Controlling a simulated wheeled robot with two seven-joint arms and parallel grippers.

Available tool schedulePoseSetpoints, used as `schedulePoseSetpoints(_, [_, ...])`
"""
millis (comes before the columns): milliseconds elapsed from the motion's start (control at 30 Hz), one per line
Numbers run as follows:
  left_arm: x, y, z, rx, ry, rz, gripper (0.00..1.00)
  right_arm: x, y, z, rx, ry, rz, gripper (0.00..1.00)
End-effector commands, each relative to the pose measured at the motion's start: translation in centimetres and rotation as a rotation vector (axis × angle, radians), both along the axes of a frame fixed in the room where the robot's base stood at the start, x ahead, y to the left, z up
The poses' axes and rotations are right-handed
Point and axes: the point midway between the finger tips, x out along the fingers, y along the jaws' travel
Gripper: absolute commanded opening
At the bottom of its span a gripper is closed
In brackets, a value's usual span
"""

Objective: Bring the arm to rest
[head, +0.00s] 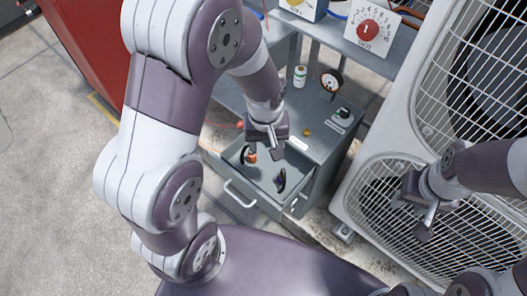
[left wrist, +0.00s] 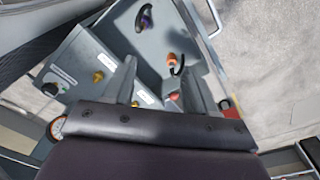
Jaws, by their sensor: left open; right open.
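My left gripper (head: 267,150) hangs open just above the open drawer (head: 246,198) of a grey cabinet, with nothing seen between its fingers. In the left wrist view its two fingers (left wrist: 160,82) stand apart, with the drawer and cabinet top beyond them. In the drawer lie an orange-and-black item (head: 251,156) and a dark purple item (head: 280,180); both also show in the left wrist view. My right gripper (head: 428,218) is open and empty in front of the lower condenser grille (head: 480,235); whether it touches the grille I cannot tell.
A dial panel (head: 369,31) stands behind. A red cabinet (head: 88,45) is at upper left. Concrete floor at left is clear.

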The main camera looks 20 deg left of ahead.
Motion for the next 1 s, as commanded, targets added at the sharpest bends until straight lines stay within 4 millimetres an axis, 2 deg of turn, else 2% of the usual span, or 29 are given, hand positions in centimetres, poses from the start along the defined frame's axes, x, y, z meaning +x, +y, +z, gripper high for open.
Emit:
schedulePoseSetpoints(33, [-1.4, 1.2, 1.9, 0.007, -0.023, -0.105, 0.56, 0.0, 0.0, 0.0, 0.0, 0.0, 0.0, 0.43])
schedulePoseSetpoints(100, [-3.5, 2.4, 3.7, 0.024, -0.045, -0.266, 0.56, 0.0, 0.0, 0.0, 0.0, 0.0, 0.0, 0.43])
schedulePoseSetpoints(200, [-5.4, 3.3, 4.8, 0.04, -0.059, -0.403, 0.56, 0.0, 0.0, 0.0, 0.0, 0.0, 0.0, 0.43])
schedulePoseSetpoints(500, [-5.8, 3.4, 5.4, 0.043, -0.058, -0.438, 0.56, 0.0, 0.0, 0.4, 0.0, 0.0, 0.0, 0.43])
schedulePoseSetpoints(567, [-5.8, 3.4, 6.6, 0.043, -0.058, -0.438, 0.56, 0.0, 0.0, 1.7, 0.0, 0.0, 0.0, 0.43])
schedulePoseSetpoints(667, [-5.8, 3.4, 10.5, 0.043, -0.058, -0.437, 0.56, 0.0, 0.0, 5.5, 0.0, 0.0, 0.0, 0.43])
schedulePoseSetpoints(800, [-5.8, 3.4, 16.7, 0.043, -0.058, -0.437, 0.56, 0.1, 0.0, 11.8, 0.0, -0.001, 0.0, 0.43])
schedulePoseSetpoints(867, [-5.8, 3.4, 17.9, 0.043, -0.058, -0.437, 0.56, 0.1, 0.0, 12.9, 0.0, -0.002, 0.0, 0.43])
schedulePoseSetpoints(1000, [-5.8, 3.4, 17.9, 0.043, -0.058, -0.437, 0.56, 0.1, 0.0, 13.0, 0.0, -0.002, 0.0, 0.43])
